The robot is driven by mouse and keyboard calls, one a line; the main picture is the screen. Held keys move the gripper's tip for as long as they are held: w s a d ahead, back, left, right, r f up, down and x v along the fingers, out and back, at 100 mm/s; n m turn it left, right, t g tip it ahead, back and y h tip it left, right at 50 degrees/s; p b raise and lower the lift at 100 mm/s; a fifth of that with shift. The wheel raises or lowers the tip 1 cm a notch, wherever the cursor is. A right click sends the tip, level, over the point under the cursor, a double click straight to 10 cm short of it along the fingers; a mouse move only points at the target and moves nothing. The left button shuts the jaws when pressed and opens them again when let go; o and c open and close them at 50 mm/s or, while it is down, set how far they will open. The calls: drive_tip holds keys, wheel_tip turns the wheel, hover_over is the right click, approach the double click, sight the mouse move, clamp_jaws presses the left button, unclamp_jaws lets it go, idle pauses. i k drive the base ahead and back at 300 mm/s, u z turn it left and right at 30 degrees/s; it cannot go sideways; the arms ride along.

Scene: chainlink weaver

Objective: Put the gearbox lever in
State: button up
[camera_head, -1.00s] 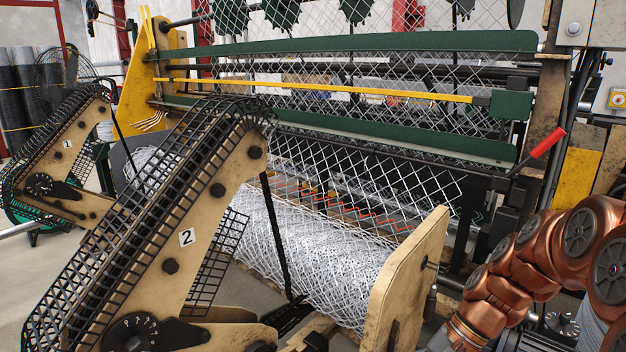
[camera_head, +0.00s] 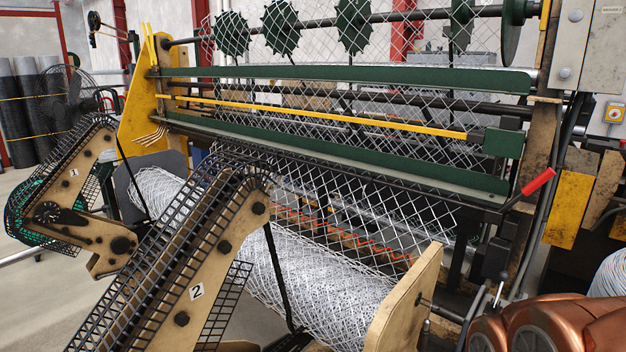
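A lever with a red grip (camera_head: 538,182) sticks out at the right end of the weaving machine, tilted up to the right. Below it, a thin metal lever with a dark knob (camera_head: 502,276) stands nearly upright beside the roll's end plate. I cannot tell which of the two is the gearbox lever. My copper arm shows only in part at the bottom right corner. My gripper is out of view.
A roll of chainlink mesh (camera_head: 300,270) lies in front of the machine, with a wooden end plate (camera_head: 405,300). Guarded arms marked 1 (camera_head: 75,172) and 2 (camera_head: 197,292) stand at left and centre. A control box with a button (camera_head: 614,112) is at right.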

sight(503, 276)
drive_tip(key=z, duration=0.95)
